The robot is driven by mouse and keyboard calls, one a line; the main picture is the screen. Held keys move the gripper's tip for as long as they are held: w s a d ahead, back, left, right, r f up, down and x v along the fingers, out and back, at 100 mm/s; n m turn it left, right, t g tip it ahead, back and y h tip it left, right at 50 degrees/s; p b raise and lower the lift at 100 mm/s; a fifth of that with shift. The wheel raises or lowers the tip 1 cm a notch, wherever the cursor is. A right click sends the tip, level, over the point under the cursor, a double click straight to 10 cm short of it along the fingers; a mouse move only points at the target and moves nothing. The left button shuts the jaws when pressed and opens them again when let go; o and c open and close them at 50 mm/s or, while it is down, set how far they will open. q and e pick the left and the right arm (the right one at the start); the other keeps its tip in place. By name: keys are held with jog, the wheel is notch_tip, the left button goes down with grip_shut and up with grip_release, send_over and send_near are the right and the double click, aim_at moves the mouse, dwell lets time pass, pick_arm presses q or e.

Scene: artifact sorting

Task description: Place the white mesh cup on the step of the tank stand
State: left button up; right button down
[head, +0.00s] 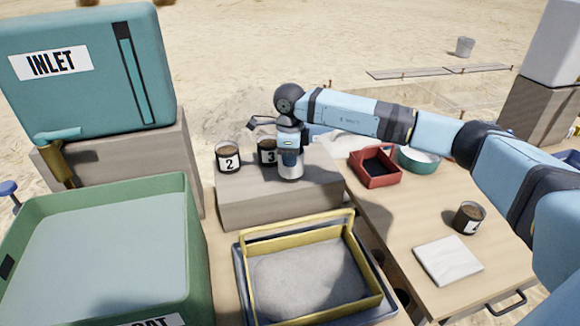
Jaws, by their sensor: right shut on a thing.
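The white mesh cup (291,174) shows as a small pale cylinder below my right wrist. My right gripper (290,158) points down and is shut on it; its blue fingers hide part of the cup. The cup is over the grey stone step (282,207) in front of the tank stand (188,165), at or just above its top; I cannot tell if it touches. Dark cup 2 (228,158) stands on the step to the left. Dark cup 3 (265,152) is close beside my gripper and partly hidden. My left gripper is out of view.
The teal INLET tank (90,90) sits on the stand. A green bin (195,235) is front left and a yellow-framed sand tray (300,232) front centre. On the right table are a red tray (377,180), a teal bowl (418,164), another dark cup (468,218) and a white pad (448,260).

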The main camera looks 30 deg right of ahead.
aim_at(290, 177)
notch_tip(290, 177, down, 3)
jog(key=shift+r, duration=0.1)
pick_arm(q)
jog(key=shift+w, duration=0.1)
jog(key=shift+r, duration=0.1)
pick_arm(e)
jog(key=c, duration=1.2)
grip_release()
jog(key=shift+c, duration=0.2)
pick_arm(q)
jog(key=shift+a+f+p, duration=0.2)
jog(key=shift+p, duration=0.5)
pick_arm(e)
notch_tip(290, 177, up, 12)
